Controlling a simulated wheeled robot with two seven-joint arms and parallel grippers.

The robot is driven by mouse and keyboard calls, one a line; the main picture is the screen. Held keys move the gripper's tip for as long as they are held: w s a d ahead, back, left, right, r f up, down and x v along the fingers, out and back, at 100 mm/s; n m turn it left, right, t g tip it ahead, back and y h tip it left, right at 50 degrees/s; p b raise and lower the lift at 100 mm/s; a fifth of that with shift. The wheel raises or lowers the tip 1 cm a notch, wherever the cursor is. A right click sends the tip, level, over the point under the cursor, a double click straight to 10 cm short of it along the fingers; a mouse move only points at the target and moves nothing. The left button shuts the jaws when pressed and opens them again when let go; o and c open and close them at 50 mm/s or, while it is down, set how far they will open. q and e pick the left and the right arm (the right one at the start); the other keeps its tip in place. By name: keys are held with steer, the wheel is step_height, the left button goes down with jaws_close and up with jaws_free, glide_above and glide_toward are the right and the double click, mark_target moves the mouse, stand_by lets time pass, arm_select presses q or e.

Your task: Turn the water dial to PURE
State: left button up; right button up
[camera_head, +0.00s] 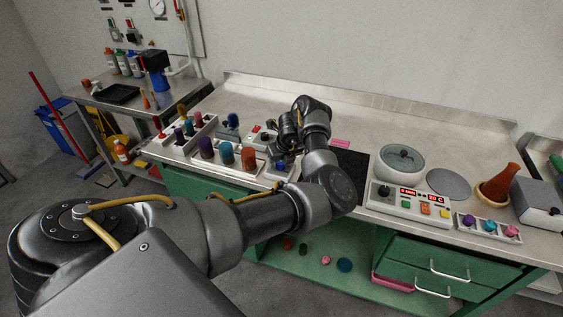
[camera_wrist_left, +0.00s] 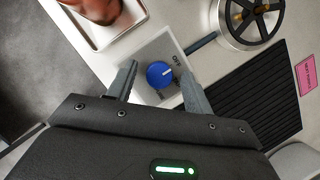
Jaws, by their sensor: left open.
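The water dial (camera_wrist_left: 159,73) is a round blue knob with a white mark, on a pale box (camera_wrist_left: 156,50) with dark lettering. One label reads like OFF; the others are too small or covered to read. The mark points roughly to the right in the left wrist view. My left gripper (camera_wrist_left: 158,78) is open, with one finger on each side of the dial. I cannot tell whether the fingers touch it. In the head view, my left gripper (camera_head: 284,150) points down over the small box, and my arm partly hides this area. My right gripper is not in view.
A tray with coloured jars (camera_head: 226,153) stands left of the dial. A round metal vessel (camera_wrist_left: 252,20) and a black ribbed mat (camera_wrist_left: 265,95) lie close by. A control panel (camera_head: 408,204), a glass-lidded dish (camera_head: 401,160) and a brown flask (camera_head: 500,183) stand farther right.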

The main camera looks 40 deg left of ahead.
arm_select(q)
steer(key=c, duration=1)
steer(key=shift+o, duration=0.2)
